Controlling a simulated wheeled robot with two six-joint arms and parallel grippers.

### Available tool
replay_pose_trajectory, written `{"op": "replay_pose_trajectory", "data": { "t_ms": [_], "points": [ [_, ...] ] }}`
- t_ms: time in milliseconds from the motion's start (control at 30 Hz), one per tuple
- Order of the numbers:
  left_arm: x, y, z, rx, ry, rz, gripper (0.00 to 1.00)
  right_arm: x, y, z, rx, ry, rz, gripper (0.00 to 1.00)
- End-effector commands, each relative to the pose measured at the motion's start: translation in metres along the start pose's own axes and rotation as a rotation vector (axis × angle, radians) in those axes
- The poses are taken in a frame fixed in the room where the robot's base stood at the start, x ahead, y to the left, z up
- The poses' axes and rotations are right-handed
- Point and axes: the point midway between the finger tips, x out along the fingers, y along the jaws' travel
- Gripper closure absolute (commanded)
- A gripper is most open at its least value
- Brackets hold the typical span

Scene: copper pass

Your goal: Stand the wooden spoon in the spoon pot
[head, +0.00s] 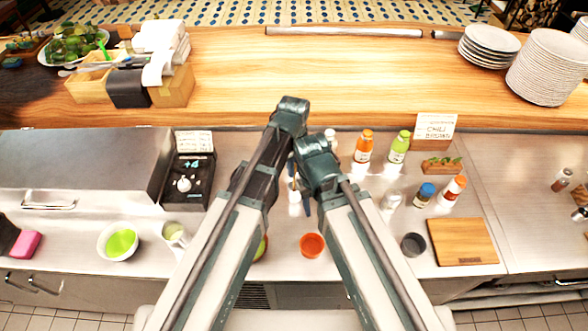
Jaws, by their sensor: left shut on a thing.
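My left gripper (294,186) is over the steel counter, in the narrow gap between my two arms. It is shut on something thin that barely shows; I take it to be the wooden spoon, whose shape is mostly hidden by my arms. My right gripper is hidden by its own arm, and I cannot tell its state. I cannot make out for sure which vessel is the spoon pot. A dark grey round pot (413,244) stands right of my right arm, and a white cup (174,234) stands left of my left arm.
An orange bowl (312,245) sits between my arms. A bowl with green content (118,241) is at left. A wooden board (460,242) lies at right. Orange (363,147) and green (398,148) bottles stand behind. A raised wooden shelf (330,80) bounds the back.

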Motion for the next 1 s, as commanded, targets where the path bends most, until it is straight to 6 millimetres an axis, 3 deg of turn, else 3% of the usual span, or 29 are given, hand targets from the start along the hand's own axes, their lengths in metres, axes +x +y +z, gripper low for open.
{"op": "replay_pose_trajectory", "data": {
  "t_ms": [167, 200, 333, 733, 1000],
  "points": [
    [0.005, 0.000, 0.000, 0.000, 0.000, 0.000, 1.00, 0.005, -0.001, 0.000, -0.001, 0.000, 0.000, 0.50],
    [0.003, 0.000, 0.000, 0.000, 0.000, 0.000, 0.76, 0.003, 0.000, 0.000, -0.001, 0.000, 0.000, 0.50],
    [0.003, 0.000, 0.000, 0.000, 0.000, 0.000, 0.53, 0.003, 0.000, 0.000, -0.001, 0.000, 0.000, 0.50],
    [0.000, 0.000, 0.000, 0.000, 0.000, 0.000, 0.53, 0.000, 0.000, 0.000, 0.000, 0.000, 0.000, 0.50],
    [-0.021, 0.000, 0.000, 0.000, 0.000, 0.000, 0.53, -0.021, 0.002, 0.001, 0.004, 0.000, -0.001, 0.50]
  ]
}}
